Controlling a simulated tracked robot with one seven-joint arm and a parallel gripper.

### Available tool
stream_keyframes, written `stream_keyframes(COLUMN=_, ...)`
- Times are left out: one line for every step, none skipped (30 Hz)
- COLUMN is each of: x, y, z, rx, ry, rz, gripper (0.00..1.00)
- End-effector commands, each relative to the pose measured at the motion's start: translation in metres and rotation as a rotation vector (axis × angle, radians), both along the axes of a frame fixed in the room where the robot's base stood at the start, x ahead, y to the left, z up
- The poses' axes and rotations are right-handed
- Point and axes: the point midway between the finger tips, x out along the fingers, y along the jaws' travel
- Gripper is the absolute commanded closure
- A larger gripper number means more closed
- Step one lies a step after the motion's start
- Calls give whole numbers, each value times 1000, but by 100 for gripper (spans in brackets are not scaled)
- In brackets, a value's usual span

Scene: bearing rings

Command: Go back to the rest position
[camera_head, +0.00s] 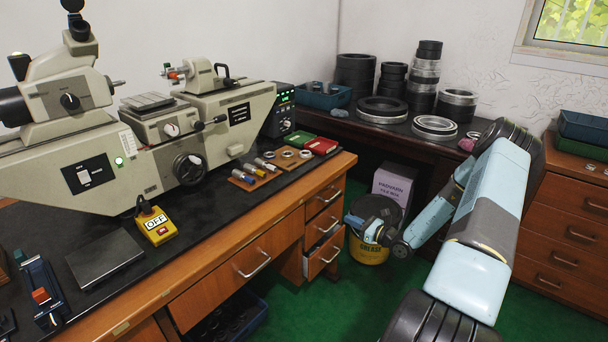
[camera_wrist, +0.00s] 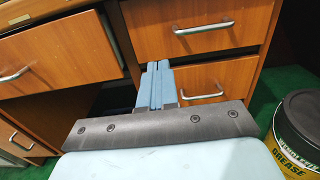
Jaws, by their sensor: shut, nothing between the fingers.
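My gripper (camera_head: 352,222) is at the end of my light blue arm, low over the green floor, between the wooden desk and the grease bucket. In the wrist view its two light blue fingers (camera_wrist: 155,68) lie side by side, shut with nothing between them. They point toward the desk drawers (camera_wrist: 205,78). The gripper is apart from the tools and rings on the tables. My arm bends high at the right of the head view and comes down to the left.
A yellow and black grease bucket (camera_head: 368,250) stands on the floor beside my gripper; it also shows in the wrist view (camera_wrist: 302,125). A desk drawer (camera_head: 325,248) is pulled slightly out. A pale box (camera_head: 393,183) is behind. Ring stacks (camera_head: 425,75) stand on the back table.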

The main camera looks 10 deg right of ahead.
Motion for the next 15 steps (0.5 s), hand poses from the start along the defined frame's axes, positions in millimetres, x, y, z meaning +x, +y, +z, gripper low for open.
stream_keyframes(x=0, y=0, z=1, rx=-2, ry=-2, rz=3, gripper=100)
stream_keyframes(x=0, y=1, z=3, rx=-5, ry=-3, rz=7, gripper=100)
stream_keyframes(x=0, y=3, z=6, rx=-14, ry=-7, rz=17, gripper=100)
stream_keyframes(x=0, y=4, z=9, rx=-23, ry=-10, rz=29, gripper=100)
stream_keyframes(x=0, y=7, z=14, rx=-34, ry=-16, rz=44, gripper=100)
stream_keyframes(x=0, y=11, z=21, rx=-53, ry=-23, rz=68, gripper=100)
stream_keyframes(x=0, y=14, z=28, rx=-69, ry=-30, rz=91, gripper=100)
stream_keyframes(x=-1, y=18, z=35, rx=-88, ry=-37, rz=114, gripper=100)
stream_keyframes(x=-2, y=24, z=45, rx=-116, ry=-48, rz=150, gripper=100)
stream_keyframes(x=-3, y=28, z=52, rx=-138, ry=-57, rz=178, gripper=100)
stream_keyframes(x=-5, y=33, z=60, rx=-159, ry=-66, rz=206, gripper=100)
stream_keyframes(x=-7, y=39, z=70, rx=-189, ry=-77, rz=243, gripper=100)
stream_keyframes(x=-8, y=44, z=78, rx=-211, ry=-86, rz=271, gripper=100)
stream_keyframes(x=-10, y=48, z=85, rx=-234, ry=-93, rz=297, gripper=100)
stream_keyframes(x=-13, y=54, z=94, rx=-264, ry=-104, rz=334, gripper=100)
